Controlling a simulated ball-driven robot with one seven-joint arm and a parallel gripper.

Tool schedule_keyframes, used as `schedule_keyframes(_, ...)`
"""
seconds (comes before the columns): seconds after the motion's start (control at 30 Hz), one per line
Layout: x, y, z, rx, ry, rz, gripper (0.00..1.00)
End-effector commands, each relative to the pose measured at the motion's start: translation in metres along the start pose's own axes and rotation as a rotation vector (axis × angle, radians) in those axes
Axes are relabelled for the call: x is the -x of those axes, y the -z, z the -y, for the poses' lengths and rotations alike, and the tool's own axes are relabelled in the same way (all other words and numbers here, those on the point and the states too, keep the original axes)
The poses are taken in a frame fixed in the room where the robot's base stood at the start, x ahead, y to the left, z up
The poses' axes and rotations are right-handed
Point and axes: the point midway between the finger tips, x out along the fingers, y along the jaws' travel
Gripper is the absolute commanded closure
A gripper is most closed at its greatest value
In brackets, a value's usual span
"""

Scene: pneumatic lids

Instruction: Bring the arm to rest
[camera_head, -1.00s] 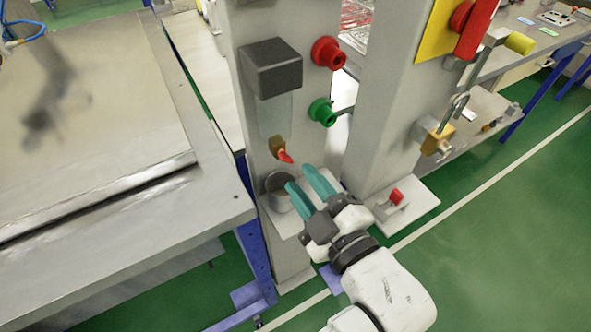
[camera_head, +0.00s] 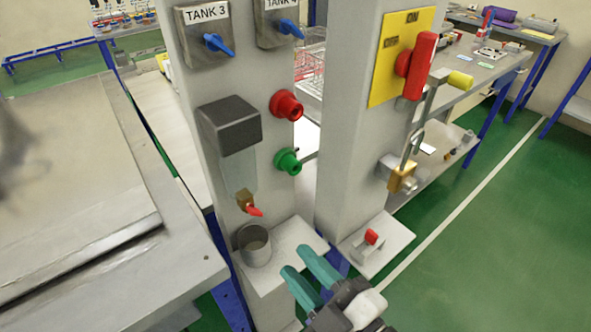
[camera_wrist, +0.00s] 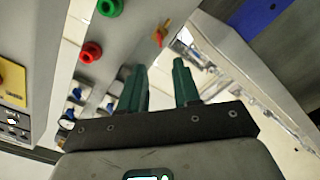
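My gripper (camera_head: 306,275) has two teal fingers standing apart with nothing between them. In the head view it is at the lower middle, in front of a small shelf on the grey column (camera_head: 300,205). The wrist view also shows the open gripper (camera_wrist: 160,85), with both fingers empty. The gripper looks apart from the metal cup (camera_head: 254,246) on the shelf, which is to its upper left. Most of my arm is below the head view.
The column bears a red knob (camera_head: 286,105), a green knob (camera_head: 287,161) and a dark-topped box (camera_head: 232,124) above a red-tipped valve (camera_head: 253,209). To the right are a red switch handle (camera_head: 418,65), a padlock (camera_head: 402,178) and open green floor (camera_head: 500,230). A metal table (camera_head: 70,210) is left.

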Motion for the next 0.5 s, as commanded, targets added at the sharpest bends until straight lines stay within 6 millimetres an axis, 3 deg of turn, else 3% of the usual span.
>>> schedule_keyframes(0.13, 0.000, -0.003, 0.001, -0.005, 0.004, 0.011, 0.68)
schedule_keyframes(0.23, 0.005, -0.029, 0.005, -0.054, 0.042, 0.100, 0.68)
schedule_keyframes(0.37, 0.028, -0.095, 0.020, -0.207, 0.124, 0.351, 0.68)
schedule_keyframes(0.5, 0.083, -0.172, 0.042, -0.446, 0.181, 0.708, 0.68)
